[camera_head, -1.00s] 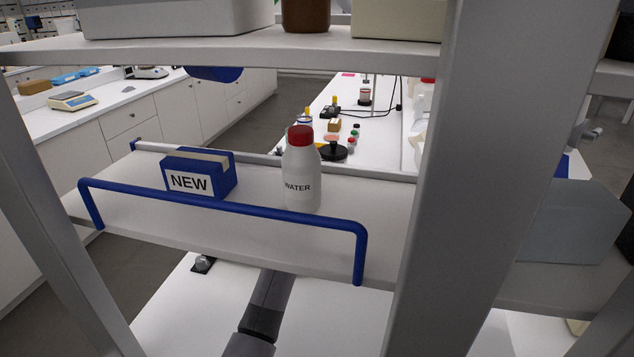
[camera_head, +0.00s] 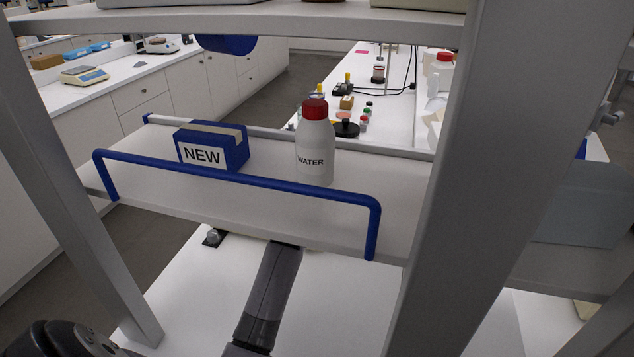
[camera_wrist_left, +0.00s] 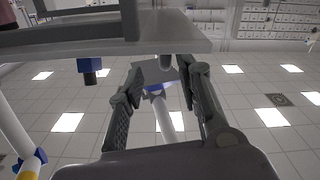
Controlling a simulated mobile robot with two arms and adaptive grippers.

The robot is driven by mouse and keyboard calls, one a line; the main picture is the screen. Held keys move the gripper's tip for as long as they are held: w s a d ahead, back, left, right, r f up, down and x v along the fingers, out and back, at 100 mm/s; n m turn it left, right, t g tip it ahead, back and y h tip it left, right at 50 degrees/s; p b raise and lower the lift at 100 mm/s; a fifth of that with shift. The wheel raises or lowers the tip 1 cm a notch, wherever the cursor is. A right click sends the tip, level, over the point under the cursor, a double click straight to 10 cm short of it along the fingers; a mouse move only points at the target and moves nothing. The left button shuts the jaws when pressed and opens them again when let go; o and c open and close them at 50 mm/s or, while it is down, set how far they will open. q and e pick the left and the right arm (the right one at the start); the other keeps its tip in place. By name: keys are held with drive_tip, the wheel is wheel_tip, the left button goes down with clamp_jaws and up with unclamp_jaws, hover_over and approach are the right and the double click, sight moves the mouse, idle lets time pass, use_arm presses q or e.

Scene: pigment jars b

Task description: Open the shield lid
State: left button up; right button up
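No shield lid can be clearly made out in either view. My left gripper (camera_wrist_left: 166,75) shows in the left wrist view, its two dark fingers spread apart with nothing between them. My right gripper is not seen.
A shelf (camera_head: 250,205) with a blue rail (camera_head: 240,180) bears a blue NEW box (camera_head: 211,147) and a white WATER bottle (camera_head: 314,150). Grey posts (camera_head: 455,180) stand close. A grey bin (camera_head: 585,205) is at right. A bench (camera_head: 390,115) with small items lies behind.

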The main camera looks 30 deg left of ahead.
use_arm(q)
drive_tip(key=shift+v, duration=2.6)
drive_tip(key=shift+d, duration=0.15)
